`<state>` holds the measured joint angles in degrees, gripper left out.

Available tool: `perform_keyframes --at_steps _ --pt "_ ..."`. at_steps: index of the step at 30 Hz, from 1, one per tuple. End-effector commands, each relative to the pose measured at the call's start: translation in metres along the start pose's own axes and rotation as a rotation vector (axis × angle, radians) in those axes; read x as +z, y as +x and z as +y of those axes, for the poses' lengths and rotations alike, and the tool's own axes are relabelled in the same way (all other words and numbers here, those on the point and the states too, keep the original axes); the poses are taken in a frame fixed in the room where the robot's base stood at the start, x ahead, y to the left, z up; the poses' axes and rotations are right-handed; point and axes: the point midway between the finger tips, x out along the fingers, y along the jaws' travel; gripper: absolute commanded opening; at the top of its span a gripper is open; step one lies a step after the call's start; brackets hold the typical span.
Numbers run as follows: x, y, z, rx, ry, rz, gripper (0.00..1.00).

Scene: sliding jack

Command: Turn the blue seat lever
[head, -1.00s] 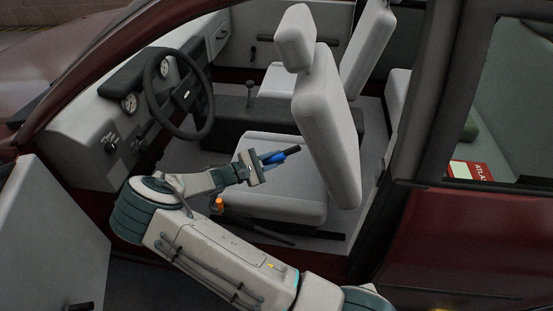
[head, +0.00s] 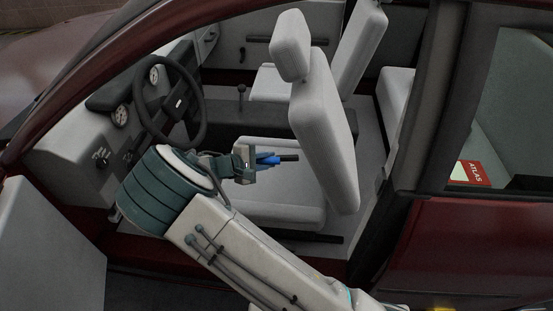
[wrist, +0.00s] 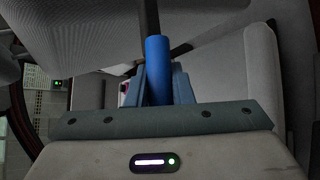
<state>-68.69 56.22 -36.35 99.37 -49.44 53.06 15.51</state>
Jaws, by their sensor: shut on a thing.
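The blue lever (head: 269,160) is a short blue grip with a dark rod running out of its end. It points right towards the backrest of the front seat (head: 325,130), about level in the head view. My gripper (head: 257,160) is shut on the blue grip from the left, above the seat cushion. In the wrist view the blue lever (wrist: 158,55) stands between the two fingers of my gripper (wrist: 160,88), and its dark rod runs off the top edge. I cannot tell where the rod's far end is fixed.
The steering wheel (head: 170,103) and dashboard are close to the left of my arm. The grey seat cushion (head: 275,210) is below my gripper. The dark door pillar (head: 415,110) stands to the right. A red and white ATLAS item (head: 472,174) lies behind the rear window.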

Motion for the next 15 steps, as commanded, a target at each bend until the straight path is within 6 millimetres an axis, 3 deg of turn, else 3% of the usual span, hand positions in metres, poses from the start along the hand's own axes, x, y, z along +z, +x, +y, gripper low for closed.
perform_keyframes --at_steps 11,12,13,15 --pt "-0.0007 -0.0014 0.0017 0.002 0.001 0.006 0.0" --pt "-0.0007 -0.0013 0.0017 0.002 0.001 0.005 0.32" --pt "-0.0006 -0.0012 0.0016 0.001 0.001 0.005 0.4" --pt "-0.0004 -0.0007 0.0015 0.001 0.001 0.004 0.43"
